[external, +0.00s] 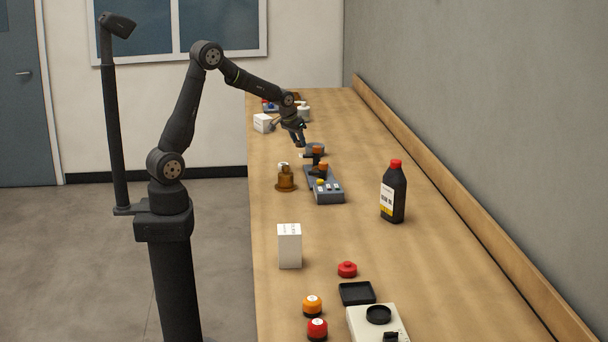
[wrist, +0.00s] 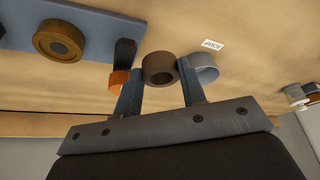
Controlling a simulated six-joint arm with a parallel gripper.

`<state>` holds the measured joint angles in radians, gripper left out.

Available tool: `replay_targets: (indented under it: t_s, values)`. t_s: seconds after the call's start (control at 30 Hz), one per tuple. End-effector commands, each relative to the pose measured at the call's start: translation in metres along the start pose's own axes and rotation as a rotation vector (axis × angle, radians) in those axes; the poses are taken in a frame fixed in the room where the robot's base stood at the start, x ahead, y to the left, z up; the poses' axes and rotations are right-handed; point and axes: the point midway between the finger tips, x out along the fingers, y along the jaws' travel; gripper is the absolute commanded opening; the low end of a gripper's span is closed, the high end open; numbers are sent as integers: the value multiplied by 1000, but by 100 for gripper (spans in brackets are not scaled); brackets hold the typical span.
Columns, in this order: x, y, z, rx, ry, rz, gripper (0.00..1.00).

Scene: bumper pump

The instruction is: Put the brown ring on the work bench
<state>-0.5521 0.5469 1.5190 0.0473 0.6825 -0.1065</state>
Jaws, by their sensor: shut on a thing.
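The brown ring (wrist: 160,68) is between the two fingertips of my gripper (wrist: 160,88) in the wrist view, and the gripper is shut on it. In the external view my gripper (external: 299,138) is over the far half of the work bench (external: 420,270), near a grey round holder (external: 308,149). I cannot make out the ring there. The work bench is a long wooden top, and it also fills the background of the wrist view (wrist: 250,45). I cannot tell whether the ring touches the bench.
A blue-grey fixture (external: 328,192) with knobs stands just nearer than my gripper; it shows at upper left in the wrist view (wrist: 110,28). A brown bottle (external: 285,180), white box (external: 289,247) and black bottle (external: 393,195) stand nearby. The bench's right middle is clear.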

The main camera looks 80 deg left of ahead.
Motion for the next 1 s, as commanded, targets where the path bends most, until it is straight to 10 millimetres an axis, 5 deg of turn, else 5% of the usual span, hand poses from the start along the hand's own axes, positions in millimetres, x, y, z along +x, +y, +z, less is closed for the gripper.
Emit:
replay_targets:
  t_s: [0.2, 0.4, 0.8, 1.0]
  values:
    - [39, -46, -11, -5, -3, -1, 16]
    - [59, -70, -17, -2, -1, 0, 16]
    - [96, -73, -4, 1, -2, 0, 16]
    - [99, -73, -3, 1, 0, 0, 16]
